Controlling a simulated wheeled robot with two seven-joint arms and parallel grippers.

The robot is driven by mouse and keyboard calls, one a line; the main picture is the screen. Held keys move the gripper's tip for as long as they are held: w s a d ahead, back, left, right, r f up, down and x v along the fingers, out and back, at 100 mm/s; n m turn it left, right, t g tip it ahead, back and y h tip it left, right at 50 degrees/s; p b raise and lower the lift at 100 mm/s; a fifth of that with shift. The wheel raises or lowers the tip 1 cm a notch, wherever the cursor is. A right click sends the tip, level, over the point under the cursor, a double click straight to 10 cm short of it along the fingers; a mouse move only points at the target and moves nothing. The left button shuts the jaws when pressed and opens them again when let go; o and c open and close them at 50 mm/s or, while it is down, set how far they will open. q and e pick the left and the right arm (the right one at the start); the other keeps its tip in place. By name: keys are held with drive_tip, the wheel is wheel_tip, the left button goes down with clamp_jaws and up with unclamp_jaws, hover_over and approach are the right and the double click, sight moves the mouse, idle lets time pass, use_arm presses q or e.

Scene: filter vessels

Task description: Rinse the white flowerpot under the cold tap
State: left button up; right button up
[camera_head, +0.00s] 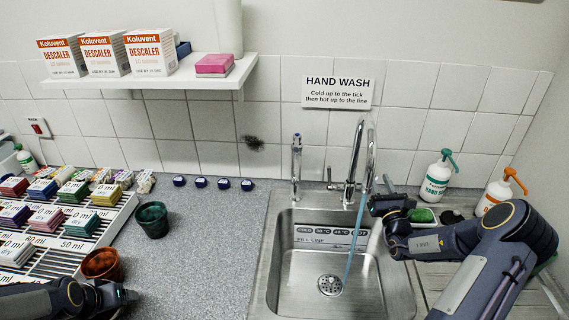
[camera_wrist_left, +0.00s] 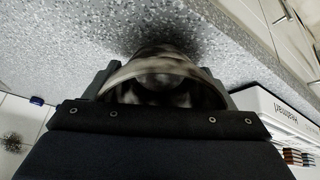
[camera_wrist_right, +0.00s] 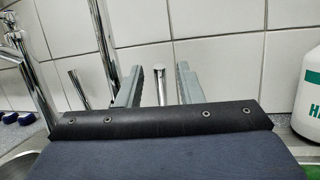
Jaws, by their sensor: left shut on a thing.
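My left gripper (camera_head: 122,297) is low at the left of the head view. In the left wrist view (camera_wrist_left: 165,85) it is shut on a pale, dark-stained flowerpot (camera_wrist_left: 165,68), whose rim and dark inside face the camera. I cannot make out this pot in the head view. The tall curved tap (camera_head: 353,160) stands behind the sink (camera_head: 275,270), and a blue stream (camera_head: 355,235) runs from it towards the drain. My right gripper (camera_head: 378,203) is beside the tap. In the right wrist view its fingers are apart, with a thin metal rod (camera_wrist_right: 160,84) between them, apparently not gripped.
A terracotta pot (camera_head: 103,265) and a dark green pot (camera_head: 152,219) stand on the counter (camera_head: 210,260). A slatted rack (camera_head: 110,225) with coloured packets is at left. A smaller tap (camera_head: 296,165) and two pump bottles (camera_head: 437,178) flank the sink. The counter's middle is clear.

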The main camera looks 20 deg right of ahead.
drive_tip(key=v, duration=0.7)
drive_tip(key=shift+s, duration=0.2)
